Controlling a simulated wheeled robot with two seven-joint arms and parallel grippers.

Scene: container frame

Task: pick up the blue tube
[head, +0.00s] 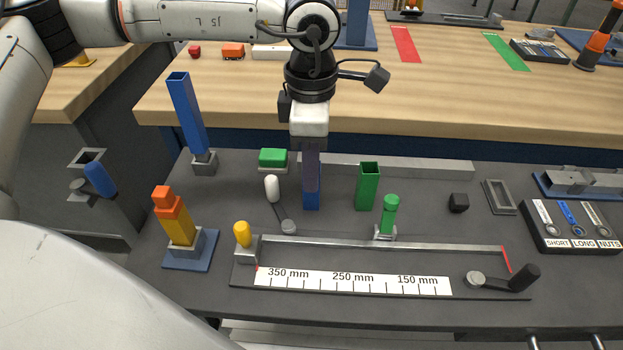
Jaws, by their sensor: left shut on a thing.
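A short blue tube (311,200) stands on the dark grey worktop near the middle of the head view. My left gripper (311,178) points straight down over it and is shut on it. The fingers hide its upper part, and only its lower part shows. I cannot tell whether its bottom touches the worktop. A second, taller blue tube (186,110) with an open square top leans slightly in a grey holder at the left. My right gripper is not in view.
A green square tube (368,187) stands close to the right. A white-knobbed lever (273,190) and a green block (272,158) are close to the left. A ruler fixture (350,283) lies in front. A grey bar (400,168) runs behind.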

